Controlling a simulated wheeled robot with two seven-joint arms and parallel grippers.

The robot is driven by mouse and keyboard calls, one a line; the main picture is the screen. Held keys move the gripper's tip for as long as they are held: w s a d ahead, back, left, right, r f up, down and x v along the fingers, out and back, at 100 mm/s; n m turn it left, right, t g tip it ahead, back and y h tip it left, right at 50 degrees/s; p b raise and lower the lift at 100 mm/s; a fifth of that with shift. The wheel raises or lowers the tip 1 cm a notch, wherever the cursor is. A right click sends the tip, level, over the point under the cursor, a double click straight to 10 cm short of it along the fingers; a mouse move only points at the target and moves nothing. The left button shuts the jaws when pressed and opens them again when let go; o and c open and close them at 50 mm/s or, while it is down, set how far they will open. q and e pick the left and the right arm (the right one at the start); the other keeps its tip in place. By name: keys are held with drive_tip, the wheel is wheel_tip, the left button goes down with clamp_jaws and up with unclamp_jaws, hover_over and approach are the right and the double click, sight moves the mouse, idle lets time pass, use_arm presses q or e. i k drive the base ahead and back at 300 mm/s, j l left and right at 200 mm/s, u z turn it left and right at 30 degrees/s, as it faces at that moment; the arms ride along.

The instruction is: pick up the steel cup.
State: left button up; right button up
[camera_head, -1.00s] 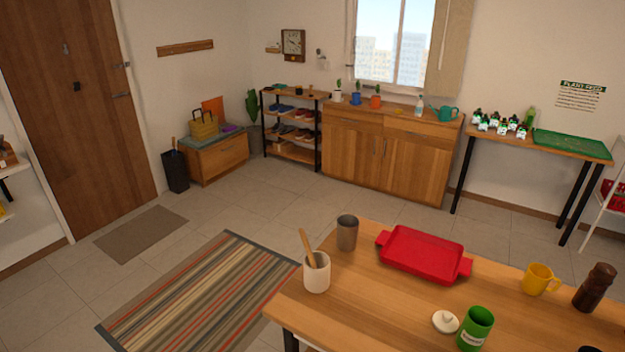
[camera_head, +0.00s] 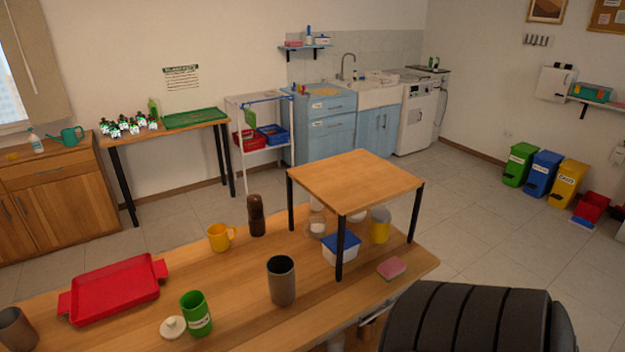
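Two plain grey-brown metallic-looking cups stand upright on the wooden table (camera_head: 235,325). One cup (camera_head: 282,283) is near the table's middle, with its dark open mouth up. The other cup (camera_head: 15,331) is at the left edge of the view, partly cut off. I cannot tell which of them is the steel cup. Neither of my grippers is in view. A black ribbed part of my own arm fills the lower right corner and covers part of the table's right end.
A small raised wooden stand (camera_head: 355,182) is right of the middle cup, with a blue-lidded box (camera_head: 341,250) and jars under it. A green cup (camera_head: 196,315), yellow mug (camera_head: 221,237), brown grinder (camera_head: 256,216), red tray (camera_head: 113,290) and pink sponge (camera_head: 391,268) are nearby.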

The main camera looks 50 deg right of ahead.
sight(280, 268)
drive_tip(key=z, duration=1.45)
